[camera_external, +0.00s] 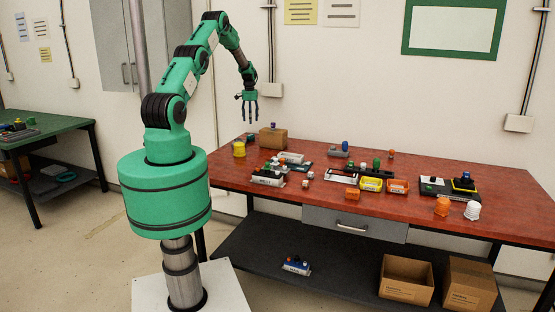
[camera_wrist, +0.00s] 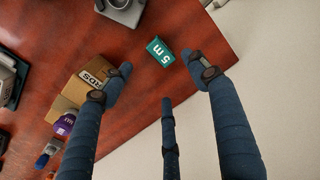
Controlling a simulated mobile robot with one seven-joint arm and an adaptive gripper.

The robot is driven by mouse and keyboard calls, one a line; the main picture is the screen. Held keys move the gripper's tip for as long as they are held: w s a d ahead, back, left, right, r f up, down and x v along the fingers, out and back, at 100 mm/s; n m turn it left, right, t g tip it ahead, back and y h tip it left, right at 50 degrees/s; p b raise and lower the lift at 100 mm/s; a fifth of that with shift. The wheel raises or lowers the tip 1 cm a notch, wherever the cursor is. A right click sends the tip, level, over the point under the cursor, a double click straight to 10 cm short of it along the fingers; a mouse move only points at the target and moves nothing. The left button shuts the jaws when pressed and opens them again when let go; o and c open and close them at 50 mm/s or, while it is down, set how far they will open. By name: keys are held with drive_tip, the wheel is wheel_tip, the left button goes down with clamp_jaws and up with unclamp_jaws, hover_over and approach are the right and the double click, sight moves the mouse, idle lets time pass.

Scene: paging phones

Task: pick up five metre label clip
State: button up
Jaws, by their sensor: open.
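The five metre label clip (camera_wrist: 161,52) is a small teal block marked "5 m". In the wrist view it lies on the red-brown table (camera_wrist: 205,25) near the table's edge. My gripper (camera_wrist: 160,78) has three blue fingers, spread open and empty. In the wrist view the clip appears between and just beyond the fingertips, with nothing touching it. In the external view my gripper (camera_external: 247,108) hangs fingers down above the table's back left corner. A small dark teal item (camera_external: 250,137) below it may be the clip; it is too small to be sure.
A cardboard box (camera_wrist: 88,82) with a lettered label stands close left of the clip, with a purple-topped item (camera_wrist: 64,124) beside it. A grey object (camera_wrist: 122,10) lies beyond. The table edge and open floor are close on the right. Several trays and parts crowd the table's middle.

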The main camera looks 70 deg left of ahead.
sight(251, 135)
wheel_tip(251, 135, down, 7)
drive_tip(key=shift+f, duration=0.1)
idle(0.3)
drive_tip(key=shift+w+d+f, duration=0.1)
drive_tip(key=shift+f, duration=1.2)
drive_tip(key=shift+w+d+f, duration=0.1)
drive_tip(key=shift+f, duration=1.15)
drive_tip(key=shift+s, duration=0.1)
drive_tip(key=c, duration=1.1)
